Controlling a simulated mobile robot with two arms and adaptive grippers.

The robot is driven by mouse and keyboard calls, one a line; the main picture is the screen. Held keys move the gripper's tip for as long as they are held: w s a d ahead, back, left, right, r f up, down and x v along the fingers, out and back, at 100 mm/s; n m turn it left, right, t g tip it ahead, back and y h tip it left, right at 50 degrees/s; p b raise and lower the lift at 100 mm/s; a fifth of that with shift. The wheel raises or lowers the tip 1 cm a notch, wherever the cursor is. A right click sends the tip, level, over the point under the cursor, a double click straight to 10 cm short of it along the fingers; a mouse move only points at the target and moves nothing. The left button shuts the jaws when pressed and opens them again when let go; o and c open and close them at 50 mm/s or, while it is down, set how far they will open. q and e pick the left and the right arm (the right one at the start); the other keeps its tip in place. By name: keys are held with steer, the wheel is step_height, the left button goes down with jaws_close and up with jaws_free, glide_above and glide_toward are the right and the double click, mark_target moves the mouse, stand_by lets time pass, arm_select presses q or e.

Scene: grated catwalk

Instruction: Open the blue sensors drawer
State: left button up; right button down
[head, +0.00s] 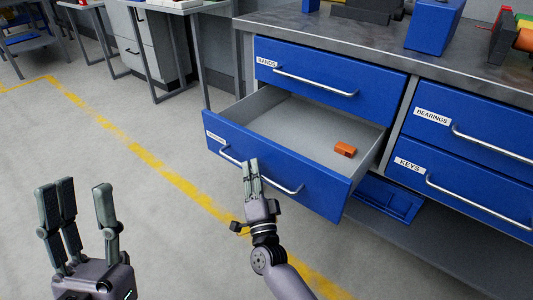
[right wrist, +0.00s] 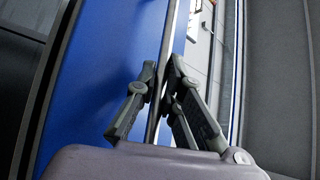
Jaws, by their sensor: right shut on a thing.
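The blue drawer (head: 325,198) below the BANDS drawer (head: 340,68) is pulled well out, showing its grey interior. Its label is too small to read surely. An orange block (head: 345,150) lies inside near the right side. My right gripper (head: 251,168) is shut on this drawer's metal bar handle (head: 285,189), left of the handle's middle. In the right wrist view the fingers (right wrist: 163,72) close around the bar, beside the blue drawer front (right wrist: 110,75). My left gripper (head: 82,190) is open and empty over the floor at the lower left.
The BEARINGS drawer (head: 475,125) and KEYS drawer (head: 465,188) to the right are shut. A blue bin (head: 434,27) and other items stand on the grey worktop (head: 385,45). The floor (head: 90,140) left of the open drawer is clear, with a yellow line.

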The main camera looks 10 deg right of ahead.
arm_select(q)
steer(key=shift+w+d+f+g+y+p, duration=0.1)
steer(key=shift+w+f+g+y, duration=0.05)
steer(key=shift+w+f+g, duration=0.45)
steer(key=shift+w+d+f+g+y+p, duration=0.15)
steer(key=shift+w+f+g+y, duration=0.2)
steer(key=shift+w, duration=0.45)
steer(key=shift+w+d+f+g+p, duration=0.1)
steer(key=shift+w+f+g, duration=0.25)
steer(key=shift+w+g, duration=0.3)
arm_select(e)
steer(key=shift+s+a+f, duration=0.1)
steer(key=shift+s+a, duration=1.25)
steer(key=shift+a, duration=0.3)
steer(key=c, duration=1.7)
jaws_free()
steer(key=v, duration=1.2)
